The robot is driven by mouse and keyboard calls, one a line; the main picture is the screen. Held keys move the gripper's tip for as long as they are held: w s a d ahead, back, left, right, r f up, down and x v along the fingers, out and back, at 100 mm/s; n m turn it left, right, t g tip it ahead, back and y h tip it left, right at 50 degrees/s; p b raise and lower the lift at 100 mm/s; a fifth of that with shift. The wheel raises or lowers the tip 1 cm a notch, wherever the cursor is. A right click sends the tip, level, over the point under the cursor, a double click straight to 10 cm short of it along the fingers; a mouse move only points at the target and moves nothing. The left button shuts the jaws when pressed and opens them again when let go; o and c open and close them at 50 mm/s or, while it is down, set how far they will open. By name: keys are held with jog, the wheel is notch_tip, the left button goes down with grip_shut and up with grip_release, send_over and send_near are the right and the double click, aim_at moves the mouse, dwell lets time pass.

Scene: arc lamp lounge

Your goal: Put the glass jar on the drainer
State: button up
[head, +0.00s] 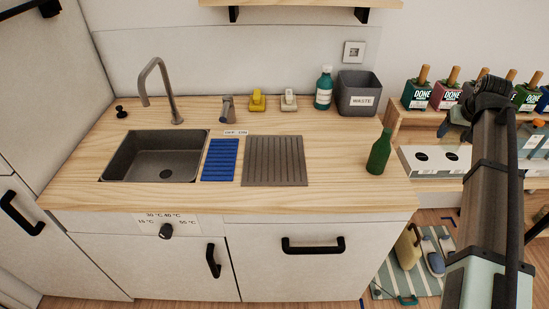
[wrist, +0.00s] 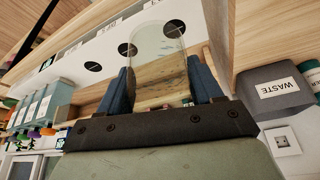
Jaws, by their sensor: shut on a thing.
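The clear glass jar (wrist: 160,62) stands out from between the blue fingers of my gripper (wrist: 162,88) in the wrist view. The fingers are shut on its sides, and the white panel with dark round holes shows behind it. In the head view my arm is at the right, and the jar cannot be made out there. The drainer appears to be the grey ribbed board (head: 290,160) on the wooden counter, right of the sink. It is bare. A smaller blue ribbed mat (head: 220,160) lies between it and the sink.
A green bottle (head: 379,153) stands on the counter (head: 330,193) near its right end. A grey waste bin (head: 358,94) and a teal bottle (head: 324,88) stand behind. The sink (head: 152,157) has a tall tap (head: 160,92). Shelves with several boxes are at the right.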

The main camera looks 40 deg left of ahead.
jog(key=s+d+f+m+h, duration=0.1)
jog(key=s+d+f+m, duration=0.15)
jog(key=d+f, duration=0.45)
jog(key=s+d+f+m, duration=0.1)
jog(key=s+d+f, duration=0.2)
jog(key=d, duration=0.7)
jog(key=s+d+f+m+h, duration=0.1)
jog(key=s+d+f+m, duration=0.15)
jog(key=d+f, duration=0.5)
jog(key=a+r+n+y, duration=0.1)
jog(key=a+r+n, duration=0.4)
jog(key=a, duration=0.9)
jog(key=w+a+r+n+g+y, duration=0.15)
jog(key=a+r, duration=0.45)
jog(key=a, duration=0.7)
jog(key=a+r+n+t+y, duration=0.1)
jog(key=a+r+n, duration=0.4)
jog(key=a, duration=0.9)
jog(key=s+a+r+n+g, duration=0.1)
jog(key=s+a+r, duration=0.2)
jog(key=s+a, duration=0.85)
jog(key=s+a+n, duration=0.1)
jog(key=s+a, duration=1.2)
jog(key=s, duration=0.4)
jog(key=shift+g+y, duration=0.25)
jog(key=shift+s+a+f, duration=0.1)
jog(key=shift+a+f, duration=0.05)
jog(key=shift+f, duration=2.25)
jog(key=shift+s+a+f, duration=0.1)
jog(key=shift+f, duration=2.25)
